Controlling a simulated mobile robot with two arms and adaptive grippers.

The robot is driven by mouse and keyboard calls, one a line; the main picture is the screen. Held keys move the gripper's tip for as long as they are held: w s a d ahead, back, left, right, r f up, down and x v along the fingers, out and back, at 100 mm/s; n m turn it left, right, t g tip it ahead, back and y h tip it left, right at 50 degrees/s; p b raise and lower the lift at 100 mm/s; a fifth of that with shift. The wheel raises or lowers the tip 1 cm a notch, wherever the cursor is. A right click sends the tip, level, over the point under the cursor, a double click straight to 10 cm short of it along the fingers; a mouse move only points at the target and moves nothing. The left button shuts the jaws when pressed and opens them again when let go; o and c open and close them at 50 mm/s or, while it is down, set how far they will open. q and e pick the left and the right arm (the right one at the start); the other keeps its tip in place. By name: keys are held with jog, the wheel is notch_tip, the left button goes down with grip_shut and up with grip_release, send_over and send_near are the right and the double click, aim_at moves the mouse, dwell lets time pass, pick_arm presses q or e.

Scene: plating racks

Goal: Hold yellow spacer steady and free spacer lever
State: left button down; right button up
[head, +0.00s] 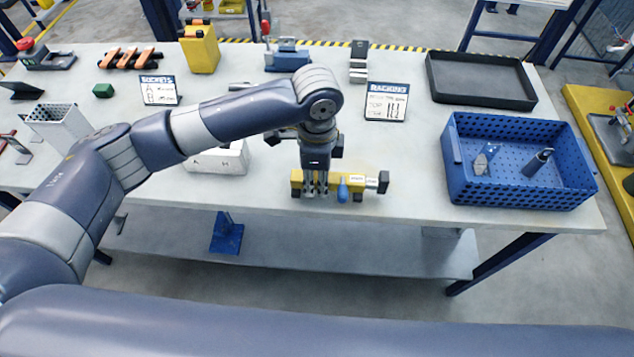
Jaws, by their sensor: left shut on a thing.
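The yellow spacer (331,185) lies near the front edge of the table, left of the blue basket. It is a yellow bar with dark ends, a blue piece (343,190) at its middle and a light cylindrical part with a label (371,182) on its right. My left gripper (314,190) points straight down and is shut on the spacer, left of the blue piece. The fingers hide part of the bar. I cannot tell which part is the lever. My right gripper is not in view; a blue-grey arm link of mine crosses the bottom of the picture.
A blue perforated basket (520,193) with small parts stands at the right. Behind it is a black tray (480,78). A sign (386,103) stands behind the spacer, and a white box (218,160) sits to its left. The table (420,150) is clear between spacer and basket.

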pick_arm(q)
jog(key=shift+w+a+f+b, duration=0.1)
jog(key=shift+w+f+b, duration=0.1)
jog(key=shift+w, duration=0.7)
jog(key=shift+w+f+b, duration=0.1)
jog(key=shift+w+f, duration=0.15)
jog(key=shift+w, duration=0.7)
jog(key=shift+w+a+f+b, duration=0.1)
jog(key=shift+w+f+b, duration=0.1)
jog(key=shift+w, duration=0.7)
jog(key=shift+f, duration=0.55)
jog(key=c, duration=1.3)
grip_release()
jog(key=shift+c, duration=0.2)
jog(key=shift+s, duration=0.1)
grip_shut()
